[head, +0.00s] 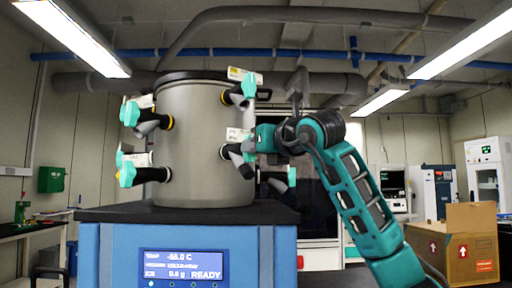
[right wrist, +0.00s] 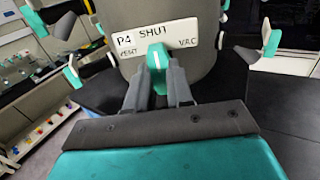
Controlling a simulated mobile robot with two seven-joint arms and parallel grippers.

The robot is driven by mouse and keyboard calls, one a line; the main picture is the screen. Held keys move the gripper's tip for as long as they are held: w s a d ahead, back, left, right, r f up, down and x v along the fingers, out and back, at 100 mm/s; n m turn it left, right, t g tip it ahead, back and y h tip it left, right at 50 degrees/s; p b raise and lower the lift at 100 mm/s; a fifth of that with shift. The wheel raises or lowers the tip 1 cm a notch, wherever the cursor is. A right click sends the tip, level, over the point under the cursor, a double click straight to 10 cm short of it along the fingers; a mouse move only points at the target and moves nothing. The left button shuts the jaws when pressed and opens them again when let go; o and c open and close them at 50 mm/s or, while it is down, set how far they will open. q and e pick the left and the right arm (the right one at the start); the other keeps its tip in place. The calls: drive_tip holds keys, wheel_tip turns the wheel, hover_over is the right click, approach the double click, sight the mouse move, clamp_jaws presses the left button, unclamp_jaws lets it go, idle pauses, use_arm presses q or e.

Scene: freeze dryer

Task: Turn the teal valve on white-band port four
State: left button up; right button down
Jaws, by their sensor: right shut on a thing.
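The grey cylinder chamber (head: 203,135) of the freeze dryer carries several black ports with teal valves. In the right wrist view, a white label (right wrist: 190,35) reads P4, SHUT, VENT and VAC. The teal valve (right wrist: 157,56) of port four sits in front of this label, its handle pointing roughly down towards my gripper. My right gripper (right wrist: 158,80) is shut on this handle, one finger on each side. In the head view, my right gripper (head: 257,140) reaches the chamber's right side and hides most of that valve. My left gripper is not in view.
Other teal valves stick out close by, at the upper right (head: 247,86), lower right (head: 291,177), upper left (head: 130,113) and lower left (head: 127,173). The blue base (head: 120,255) has a screen (head: 183,264) showing READY. A cardboard box (head: 465,250) stands at right.

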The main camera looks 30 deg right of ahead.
drive_tip(key=c, duration=1)
unclamp_jaws()
drive_tip(key=s+b, duration=0.2)
drive_tip(key=s, duration=1.1)
drive_tip(key=shift+a, duration=0.15)
